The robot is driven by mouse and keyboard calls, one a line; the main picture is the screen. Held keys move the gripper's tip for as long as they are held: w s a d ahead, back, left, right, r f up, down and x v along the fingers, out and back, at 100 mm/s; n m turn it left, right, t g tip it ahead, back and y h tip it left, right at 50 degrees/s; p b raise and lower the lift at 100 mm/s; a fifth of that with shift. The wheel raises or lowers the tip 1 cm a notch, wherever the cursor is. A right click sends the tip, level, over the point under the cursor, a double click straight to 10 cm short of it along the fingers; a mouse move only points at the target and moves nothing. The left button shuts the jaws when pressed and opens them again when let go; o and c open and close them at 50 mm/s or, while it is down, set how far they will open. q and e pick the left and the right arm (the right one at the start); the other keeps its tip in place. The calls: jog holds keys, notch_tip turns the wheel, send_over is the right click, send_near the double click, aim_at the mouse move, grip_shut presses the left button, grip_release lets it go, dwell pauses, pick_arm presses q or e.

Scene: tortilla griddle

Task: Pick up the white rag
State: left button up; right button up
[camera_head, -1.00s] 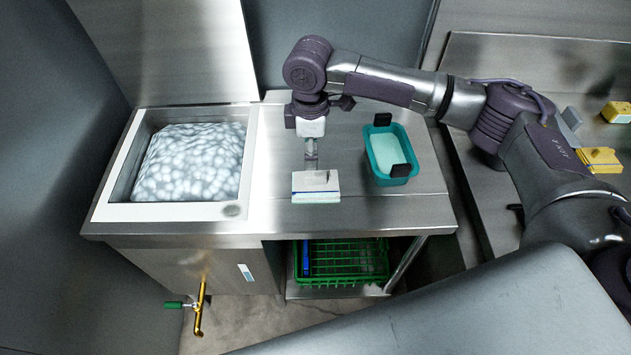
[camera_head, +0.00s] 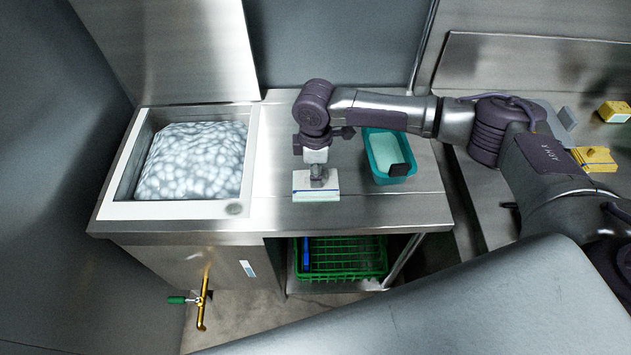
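The white rag (camera_head: 302,192) lies folded flat near the front edge of the steel counter, with a blue stripe along its front side. My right gripper (camera_head: 319,180) points down at the rag from above, its fingertips at the rag's upper middle. The fingers cover part of the rag. I cannot tell whether they are closed on it or just touching it. The rag rests on the counter. My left gripper is out of view.
A teal tub (camera_head: 376,168) stands right of the rag, partly behind my arm. An ice-filled bin (camera_head: 232,208) is set into the counter on the left. A green wire basket (camera_head: 345,262) sits on the shelf below. Yellow blocks (camera_head: 594,158) lie on the right-hand counter.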

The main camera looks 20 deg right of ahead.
grip_shut()
jog(key=shift+r, duration=0.2)
jog(key=shift+r, duration=0.2)
jog(key=r, duration=0.1)
jog(key=r+b, duration=0.1)
jog(key=r, duration=0.1)
jog(key=shift+s+d+r+b, duration=0.3)
jog(key=shift+s+d, duration=0.05)
jog(key=s+d+r+b, duration=0.1)
jog(key=s+d+r, duration=0.5)
jog(key=s+d, duration=0.1)
jog(key=shift+s+r+b, duration=0.35)
jog(key=shift+s+b, duration=0.05)
jog(key=shift+s, duration=0.05)
jog(key=shift+d, duration=0.1)
